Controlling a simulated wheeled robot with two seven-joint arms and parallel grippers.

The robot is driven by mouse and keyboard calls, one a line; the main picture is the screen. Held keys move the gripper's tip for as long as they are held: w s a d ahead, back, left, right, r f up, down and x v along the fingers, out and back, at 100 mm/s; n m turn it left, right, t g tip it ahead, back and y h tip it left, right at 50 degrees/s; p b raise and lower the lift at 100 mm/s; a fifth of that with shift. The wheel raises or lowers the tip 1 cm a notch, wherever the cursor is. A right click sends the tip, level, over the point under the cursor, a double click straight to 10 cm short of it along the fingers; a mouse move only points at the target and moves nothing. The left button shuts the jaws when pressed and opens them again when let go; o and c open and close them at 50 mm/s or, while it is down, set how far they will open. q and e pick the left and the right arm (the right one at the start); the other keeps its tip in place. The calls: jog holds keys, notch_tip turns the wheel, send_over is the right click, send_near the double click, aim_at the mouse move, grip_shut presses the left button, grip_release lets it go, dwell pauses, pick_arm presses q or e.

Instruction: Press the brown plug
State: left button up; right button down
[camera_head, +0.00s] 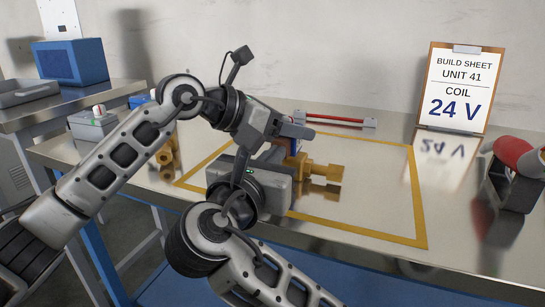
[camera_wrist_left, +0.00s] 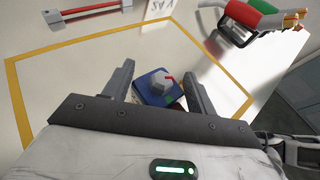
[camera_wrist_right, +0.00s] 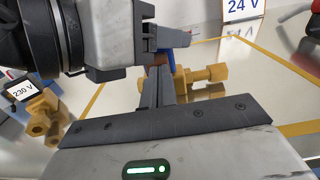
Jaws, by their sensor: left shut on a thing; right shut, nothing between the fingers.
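A blue coil block with a grey nut (camera_wrist_left: 157,86) sits between the fingers of my left gripper (camera_wrist_left: 158,72), which is shut on it. In the head view my left gripper (camera_head: 298,130) is above the brass valve body (camera_head: 322,172), with part of the block showing beneath. A small brown patch, probably the brown plug (camera_wrist_right: 158,60), shows beside the blue block in the right wrist view. My right gripper (camera_wrist_right: 160,72) is shut and empty, its tips just below that patch. I cannot tell whether they touch it. The brass valve also shows there (camera_wrist_right: 200,76).
Yellow tape (camera_head: 420,205) outlines the work area. A second brass valve with a 230 V coil (camera_wrist_right: 20,88) is at left. A red-barred rack (camera_head: 335,120) lies behind; a "24 V" build sheet (camera_head: 458,90) stands back right. A red tool in a holder (camera_head: 515,175) is at right.

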jog(key=v, duration=1.4)
pick_arm(q)
jog(key=o, duration=1.4)
jog(key=shift+s, duration=0.1)
